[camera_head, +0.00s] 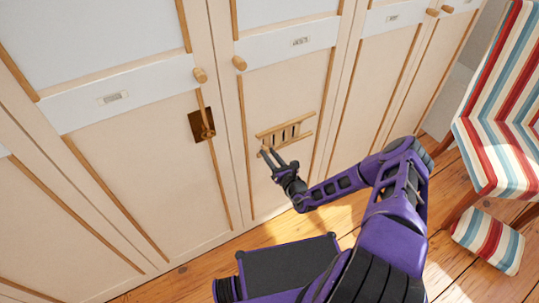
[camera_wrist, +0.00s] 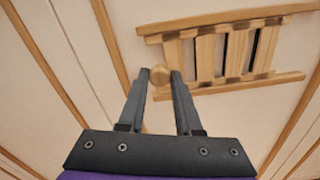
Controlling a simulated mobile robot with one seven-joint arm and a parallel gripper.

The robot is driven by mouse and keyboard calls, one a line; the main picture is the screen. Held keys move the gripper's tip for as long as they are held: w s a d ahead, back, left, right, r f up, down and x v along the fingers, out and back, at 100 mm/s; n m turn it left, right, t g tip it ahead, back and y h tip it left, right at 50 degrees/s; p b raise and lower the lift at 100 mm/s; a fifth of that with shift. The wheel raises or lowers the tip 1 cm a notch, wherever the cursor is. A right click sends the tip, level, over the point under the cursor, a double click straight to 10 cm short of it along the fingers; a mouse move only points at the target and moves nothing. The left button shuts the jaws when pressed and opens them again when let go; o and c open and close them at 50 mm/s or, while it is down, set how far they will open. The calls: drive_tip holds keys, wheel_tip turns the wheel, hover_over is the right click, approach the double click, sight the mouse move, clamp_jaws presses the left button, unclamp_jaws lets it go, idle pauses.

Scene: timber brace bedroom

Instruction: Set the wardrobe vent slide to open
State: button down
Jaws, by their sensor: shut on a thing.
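The wardrobe vent (camera_head: 284,131) is a small wooden frame with upright slats on a cream door panel, with dark gaps between some slats. In the wrist view the vent slide (camera_wrist: 207,58) shows pale slats between an upper and a lower wooden rail, with dark slots toward the right. In the head view my gripper (camera_head: 267,152) reaches the vent's lower left, and the knob is hard to make out there.
A striped chair (camera_head: 500,130) and a striped stool (camera_head: 488,240) stand at the right. Wooden floor (camera_head: 190,283) lies in front.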

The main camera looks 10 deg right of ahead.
sight(272, 141)
idle(0.6)
drive_tip(key=d, duration=0.2)
drive_tip(key=w+d+b, duration=0.1)
drive_tip(key=d, duration=0.1)
drive_tip(key=shift+w+d, duration=0.1)
drive_tip(key=shift+w, duration=0.1)
drive_tip(key=c, duration=0.6)
unclamp_jaws()
drive_tip(key=v, duration=1.7)
drive_tip(key=shift+s, duration=0.2)
